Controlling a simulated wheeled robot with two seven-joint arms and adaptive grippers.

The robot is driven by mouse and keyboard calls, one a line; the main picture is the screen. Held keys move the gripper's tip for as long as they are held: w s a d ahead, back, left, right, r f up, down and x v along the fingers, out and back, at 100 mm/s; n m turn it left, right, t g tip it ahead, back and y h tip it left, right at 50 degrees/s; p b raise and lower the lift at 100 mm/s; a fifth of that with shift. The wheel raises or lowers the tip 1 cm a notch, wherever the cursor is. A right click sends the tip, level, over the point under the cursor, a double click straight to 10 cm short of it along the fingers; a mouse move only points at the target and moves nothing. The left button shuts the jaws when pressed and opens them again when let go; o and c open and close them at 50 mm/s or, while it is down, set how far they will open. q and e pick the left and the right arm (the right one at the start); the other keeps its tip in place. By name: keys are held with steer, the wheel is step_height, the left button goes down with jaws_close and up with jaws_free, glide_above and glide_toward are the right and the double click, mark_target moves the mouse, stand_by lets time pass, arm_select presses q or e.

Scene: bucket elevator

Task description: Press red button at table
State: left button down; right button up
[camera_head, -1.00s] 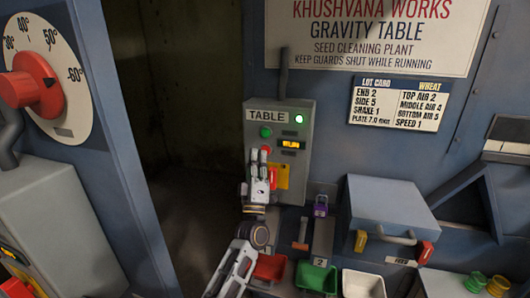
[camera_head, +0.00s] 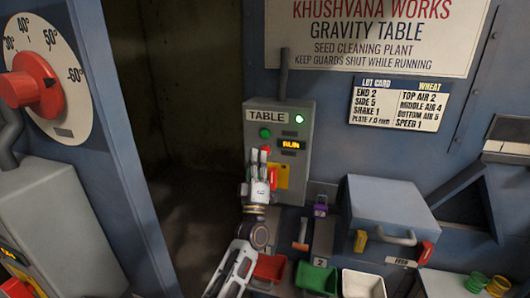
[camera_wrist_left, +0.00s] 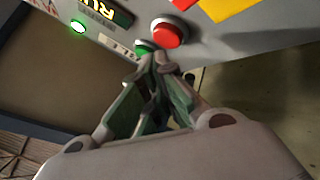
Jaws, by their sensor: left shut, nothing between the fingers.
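The grey TABLE control box (camera_head: 307,135) is on the blue panel. Its red button (camera_head: 267,149) sits below a green button (camera_head: 265,132) and shows partly behind my left gripper (camera_head: 259,153). The box's display (camera_head: 291,145) reads RUN, and a green lamp (camera_head: 299,119) is lit. In the left wrist view the red button (camera_wrist_left: 168,33) is just beyond the tips of my shut, empty left gripper (camera_wrist_left: 158,58). The green button (camera_wrist_left: 145,47) is partly hidden behind the tips. I cannot tell whether the fingers touch either button. My right gripper is not in view.
Red (camera_head: 269,268), green (camera_head: 316,278) and white (camera_head: 362,284) bins stand below the box. A grey feed box (camera_head: 389,204) with a handle juts out at right. A large dial (camera_head: 46,77) with a red knob is at left. A dark opening lies left of the control box.

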arm_select(q)
steer(key=shift+w+d+b, duration=0.25)
steer(key=shift+w+b, duration=0.35)
steer(key=shift+w, duration=0.3)
stand_by(1.4)
steer(key=shift+s, duration=0.15)
stand_by(0.3)
steer(key=shift+s+a+p, duration=0.2)
steer(key=shift+s+p, duration=0.2)
steer(key=shift+s, duration=0.35)
steer(key=s, duration=0.1)
steer(key=s+a+p, duration=0.1)
steer(key=s, duration=0.1)
steer(key=s+p, duration=0.1)
steer(key=shift+s+a, duration=0.3)
steer(key=shift+s, duration=0.1)
stand_by(0.4)
stand_by(0.6)
